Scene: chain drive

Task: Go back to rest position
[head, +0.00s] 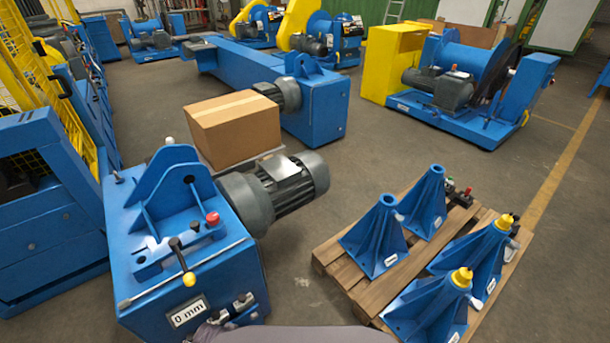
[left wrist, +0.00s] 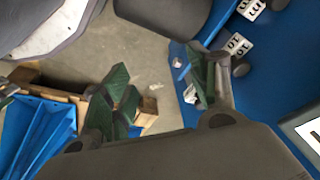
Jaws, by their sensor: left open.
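My left gripper (left wrist: 158,88) shows in the left wrist view, its two green-padded fingers spread apart with nothing between them. Grey floor shows between the fingers, and the right finger overlaps the blue face of the chain drive unit. In the head view, grey parts of my own body show at the bottom edge, in front of the blue drive unit (head: 140,290) with its "0 mm" label (head: 188,312). A yellow-tipped lever (head: 184,262), a red knob (head: 212,218) and a grey motor (head: 273,188) are on that unit. My right gripper is not in view.
A wooden pallet (head: 345,272) with several blue conical stands (head: 380,235) is at the right. A cardboard box (head: 233,128) stands behind the motor. Blue machines and a yellow fence (head: 62,100) lie farther out. Grey floor is clear between motor and pallet.

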